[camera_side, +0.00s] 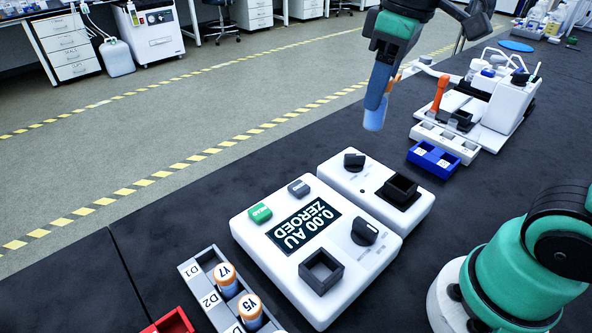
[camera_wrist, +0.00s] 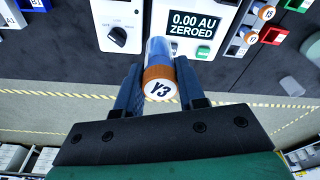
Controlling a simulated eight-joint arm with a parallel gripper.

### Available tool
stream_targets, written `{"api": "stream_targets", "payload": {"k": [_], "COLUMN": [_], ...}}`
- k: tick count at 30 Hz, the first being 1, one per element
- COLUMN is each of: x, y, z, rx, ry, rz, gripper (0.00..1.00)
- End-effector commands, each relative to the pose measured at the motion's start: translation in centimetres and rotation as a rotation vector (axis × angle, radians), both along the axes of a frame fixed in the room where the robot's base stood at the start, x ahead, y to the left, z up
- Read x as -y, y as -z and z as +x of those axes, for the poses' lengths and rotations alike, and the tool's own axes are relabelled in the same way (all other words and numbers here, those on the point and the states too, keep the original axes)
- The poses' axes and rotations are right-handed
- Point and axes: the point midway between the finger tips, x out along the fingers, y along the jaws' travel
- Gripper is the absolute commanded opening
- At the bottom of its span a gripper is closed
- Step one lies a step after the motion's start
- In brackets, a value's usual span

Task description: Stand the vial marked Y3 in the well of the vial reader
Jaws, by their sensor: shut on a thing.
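The vial marked Y3 (camera_wrist: 158,80) has an orange cap and a clear, bluish body. My gripper (camera_wrist: 157,88) is shut on it near the cap. In the side view my gripper (camera_side: 379,92) holds the vial (camera_side: 374,117) roughly upright in the air, above and behind the white units. The vial reader (camera_side: 285,262) is the white box whose display reads 0.00 AU ZEROED. Its black square well (camera_side: 322,270) looks empty and is at its front right. The reader's display (camera_wrist: 192,24) also shows in the wrist view.
A smaller white unit (camera_side: 350,180) with a knob and a black square holder (camera_side: 398,191) adjoins the reader. A grey rack (camera_side: 196,282) holds vials Y7 and Y5 at the front. A blue rack (camera_side: 443,158) and a white instrument (camera_side: 500,103) stand at the back right.

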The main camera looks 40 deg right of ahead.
Motion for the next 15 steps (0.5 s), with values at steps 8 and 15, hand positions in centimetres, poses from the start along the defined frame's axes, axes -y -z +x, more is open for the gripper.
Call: {"api": "stream_targets", "payload": {"k": [8,15], "x": [-9.0,-12.3], "y": [5.4,7.8], "z": [-1.8,-4.1], "rx": [0.001,0.001], "ry": [-0.325,-0.461], "rz": [-0.001,0.0], "gripper": [0.0,0.0]}}
